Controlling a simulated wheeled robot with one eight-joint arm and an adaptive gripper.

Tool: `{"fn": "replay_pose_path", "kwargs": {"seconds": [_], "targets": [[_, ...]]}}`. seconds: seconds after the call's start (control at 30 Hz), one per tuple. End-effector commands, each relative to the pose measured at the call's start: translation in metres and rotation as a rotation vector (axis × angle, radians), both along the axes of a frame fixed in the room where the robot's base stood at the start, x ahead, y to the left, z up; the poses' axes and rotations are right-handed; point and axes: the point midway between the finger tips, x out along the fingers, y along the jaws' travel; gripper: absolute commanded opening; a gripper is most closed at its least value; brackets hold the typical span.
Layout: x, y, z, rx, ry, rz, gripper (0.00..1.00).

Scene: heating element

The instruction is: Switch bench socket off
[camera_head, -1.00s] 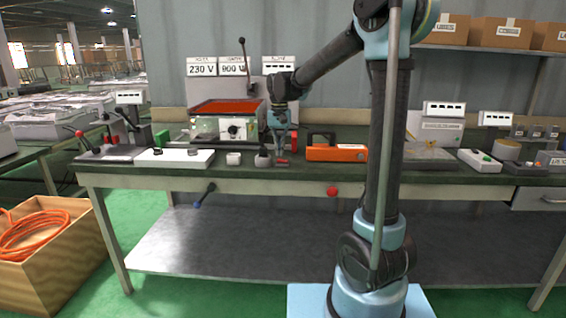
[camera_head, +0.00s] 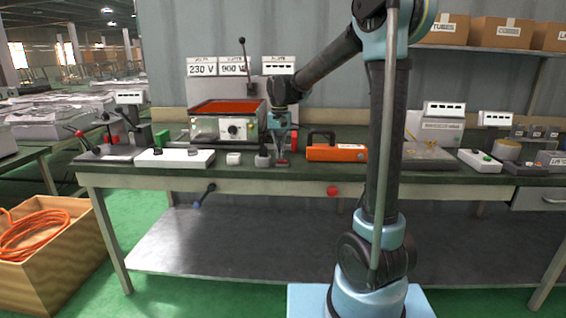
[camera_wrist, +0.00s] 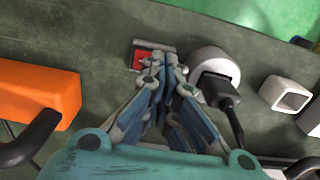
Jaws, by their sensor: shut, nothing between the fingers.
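The bench socket (camera_wrist: 216,60) is a pale round body with a black plug (camera_wrist: 218,90) in it, in the wrist view. It also shows on the bench in the head view (camera_head: 262,159). A red rocker switch (camera_wrist: 149,60) in a grey frame sits just left of it. My gripper (camera_wrist: 165,66) is shut and empty, with its fingertips pointing down close to the near edge of the switch. In the head view my gripper (camera_head: 281,158) hides part of the switch. I cannot tell whether the tips touch it or which way the rocker is tilted.
An orange handled case (camera_head: 336,152) stands right of the switch. A small white block (camera_head: 233,158) and a white board (camera_head: 175,158) lie to the left. A heater unit (camera_head: 228,122) with a red top stands behind, under 230 V and 900 W signs (camera_head: 218,68).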

Motion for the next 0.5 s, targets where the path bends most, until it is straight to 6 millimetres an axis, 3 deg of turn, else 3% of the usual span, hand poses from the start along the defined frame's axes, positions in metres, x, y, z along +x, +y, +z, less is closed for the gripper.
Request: {"fn": "replay_pose_path", "kwargs": {"seconds": [0.5], "targets": [[0.0001,0.0000,-0.0062,0.000,0.000,0.000,0.00]]}}
